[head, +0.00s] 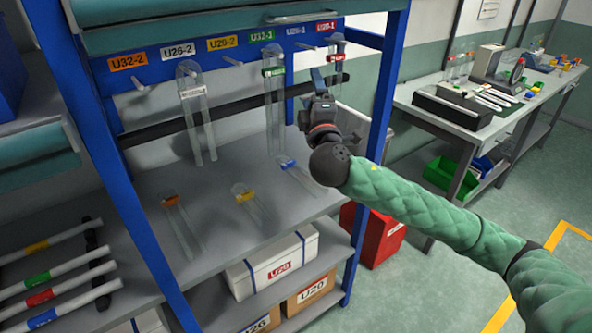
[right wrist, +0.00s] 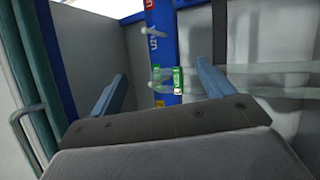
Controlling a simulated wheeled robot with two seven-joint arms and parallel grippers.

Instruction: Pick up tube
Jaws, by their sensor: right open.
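A clear U-shaped glass tube with a green band (head: 273,72) hangs on the rack under the U32-1 label. A tube with a white band (head: 191,93) hangs to its left, and one with a red band (head: 337,57) hangs to its right, partly behind my right gripper. My right gripper (head: 322,78) is raised in front of the rack, right of the green-banded tube. In the right wrist view its two fingers (right wrist: 165,92) are apart with nothing held; a green-banded tube (right wrist: 163,75) shows beyond them. My left gripper is not in view.
Tubes with orange (head: 170,201), yellow (head: 245,197) and blue (head: 288,164) bands are on the grey shelf (head: 215,225) below. A blue post (head: 384,90) stands right of my gripper. A workbench (head: 440,105) with tools is further right.

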